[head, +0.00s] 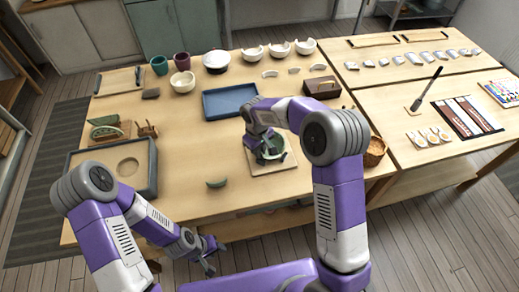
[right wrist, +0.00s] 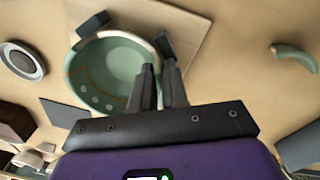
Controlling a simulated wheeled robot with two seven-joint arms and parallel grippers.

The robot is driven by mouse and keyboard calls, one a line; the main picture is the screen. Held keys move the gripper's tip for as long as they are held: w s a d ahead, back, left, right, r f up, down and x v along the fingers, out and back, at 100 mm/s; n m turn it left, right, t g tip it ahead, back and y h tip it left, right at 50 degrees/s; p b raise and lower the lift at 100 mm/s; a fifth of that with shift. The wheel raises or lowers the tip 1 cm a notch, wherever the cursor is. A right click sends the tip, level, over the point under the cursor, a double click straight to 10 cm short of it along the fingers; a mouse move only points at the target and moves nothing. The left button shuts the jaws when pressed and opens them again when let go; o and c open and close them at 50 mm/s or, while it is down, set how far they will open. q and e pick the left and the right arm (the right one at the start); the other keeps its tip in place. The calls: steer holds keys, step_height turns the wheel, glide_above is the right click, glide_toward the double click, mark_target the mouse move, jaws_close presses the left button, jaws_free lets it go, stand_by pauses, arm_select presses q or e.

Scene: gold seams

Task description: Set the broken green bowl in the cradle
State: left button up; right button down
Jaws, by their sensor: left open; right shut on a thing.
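The broken green bowl (head: 270,155) is at the cradle, a pale square board (head: 258,169) with dark pads, in the front middle of the table. In the right wrist view the bowl (right wrist: 115,62) lies between the dark pads over the board (right wrist: 190,22). Whether it rests fully on the cradle I cannot tell. My right gripper (head: 265,150) is shut on the bowl's rim; its fingers also show in the right wrist view (right wrist: 160,88). A loose curved green shard (head: 217,183) lies left of the cradle. My left gripper (head: 212,257) is open and empty near the table's front edge.
A blue tray (head: 230,102) lies behind the cradle. A grey tray with a round recess (head: 143,165) is at the left. A brown box (head: 321,88) and a basket (head: 374,150) stand at the right. The table around the shard is clear.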

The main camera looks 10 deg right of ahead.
steer(key=c, duration=1.1)
jaws_free()
steer(key=shift+o, duration=0.4)
steer(key=o, duration=0.4)
steer(key=shift+o, duration=0.2)
steer(key=shift+r, duration=0.15)
steer(key=shift+r+p, duration=2.3)
steer(key=shift+r, duration=0.6)
steer(key=shift+f, duration=0.1)
